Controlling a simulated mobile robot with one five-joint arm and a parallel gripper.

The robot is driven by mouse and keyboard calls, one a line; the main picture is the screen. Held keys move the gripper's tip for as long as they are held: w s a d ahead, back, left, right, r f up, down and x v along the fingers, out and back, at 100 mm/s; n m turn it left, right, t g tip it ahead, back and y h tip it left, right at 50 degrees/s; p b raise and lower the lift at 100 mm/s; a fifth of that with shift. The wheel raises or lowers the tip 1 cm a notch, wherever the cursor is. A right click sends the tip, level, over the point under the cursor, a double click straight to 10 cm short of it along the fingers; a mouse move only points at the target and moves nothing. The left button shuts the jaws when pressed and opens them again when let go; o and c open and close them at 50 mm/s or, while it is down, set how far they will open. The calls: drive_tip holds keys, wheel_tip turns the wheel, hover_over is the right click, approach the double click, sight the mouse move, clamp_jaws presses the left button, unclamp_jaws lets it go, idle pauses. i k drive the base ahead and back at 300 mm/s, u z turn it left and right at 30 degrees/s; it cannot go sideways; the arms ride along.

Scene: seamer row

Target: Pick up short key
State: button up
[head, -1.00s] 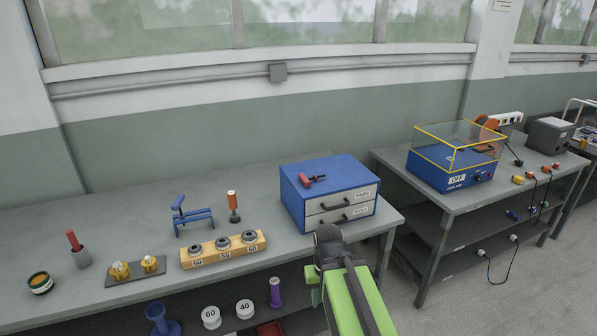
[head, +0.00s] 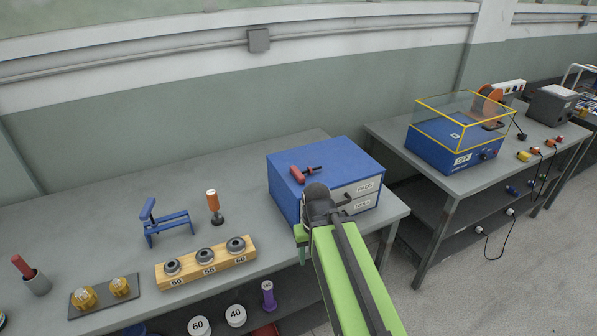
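A small tool with a red handle and a dark shaft (head: 304,173) lies on top of the blue two-drawer cabinet (head: 285,195). It looks like the short key, but I see no label on it. My gripper (head: 317,197), at the end of my green arm, is in front of the cabinet and just below the red tool in the picture. The dark wrist hides part of the drawer fronts. The fingertips cannot be made out, and I cannot tell the gap to the tool.
The grey bench (head: 105,215) carries a wooden block with rings (head: 207,264), a blue stand (head: 165,222), an orange-handled tool (head: 213,205) and a red-handled tool in a holder (head: 30,275). A second table (head: 400,135) holds a blue machine with a clear yellow-edged cover (head: 455,150).

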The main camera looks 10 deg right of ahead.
sight(298, 175)
drive_tip(key=u, duration=0.05)
drive_tip(key=k, duration=0.1)
drive_tip(key=u, duration=3)
drive_tip(key=k, duration=1.25)
drive_tip(key=z, duration=1)
drive_tip(key=i, duration=1)
drive_tip(key=u, duration=0.15)
